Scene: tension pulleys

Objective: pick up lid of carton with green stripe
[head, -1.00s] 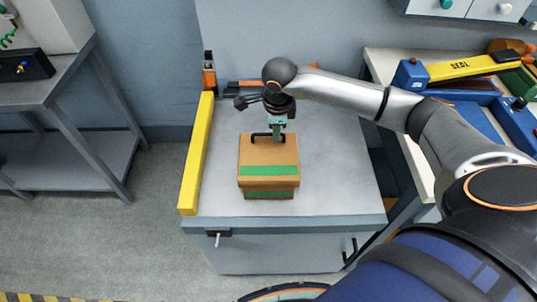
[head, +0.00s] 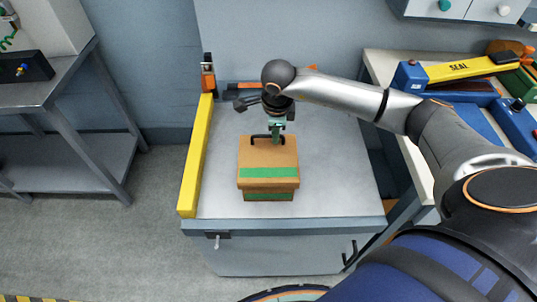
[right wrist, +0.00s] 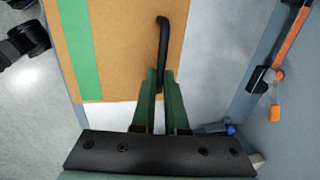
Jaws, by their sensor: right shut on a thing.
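A brown carton (head: 247,196) with a green stripe stands on the grey worktop, in the middle of the head view. Its brown lid (head: 268,158) has a green stripe along the front and a black handle (head: 259,137) near its back edge. The lid also shows in the right wrist view (right wrist: 122,55), with the handle (right wrist: 162,38) upright in the picture. My right gripper (head: 276,141) is shut on the handle near one end, its green fingers (right wrist: 158,82) around it. The lid sits on or just above the carton; I cannot tell which. My left gripper is out of view.
A yellow bar (head: 195,155) runs along the left side of the worktop (head: 340,185). A blue and yellow sealing machine (head: 465,68) stands on the right bench. A grey metal table (head: 60,100) is at left. The worktop is clear on the carton's right.

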